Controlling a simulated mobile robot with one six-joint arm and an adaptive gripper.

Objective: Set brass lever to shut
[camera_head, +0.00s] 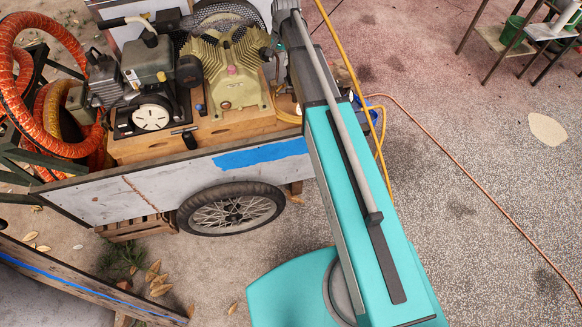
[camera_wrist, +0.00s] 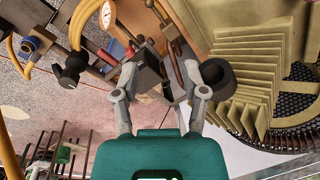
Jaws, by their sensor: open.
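My gripper (camera_wrist: 168,82) shows in the wrist view with its two fingers spread wide and nothing held between them. Beyond the fingertips, near the top middle, is a cluster of brown and dark metal fittings. A brownish lever-like bar (camera_wrist: 166,24) there may be the brass lever, but I cannot tell for sure, nor read its position. A dark grey block (camera_wrist: 150,74) lies in line with the space between the fingers. Contact cannot be judged. In the head view, my teal arm hides the gripper and these fittings.
The olive finned compressor (camera_head: 228,68) stands on the cart (camera_head: 150,190); its fins (camera_wrist: 245,75) fill the right of the wrist view. A round gauge (camera_wrist: 108,15), yellow hose (camera_wrist: 78,25) and black knob (camera_wrist: 71,69) are at the left. Paved floor right of the cart is mostly open.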

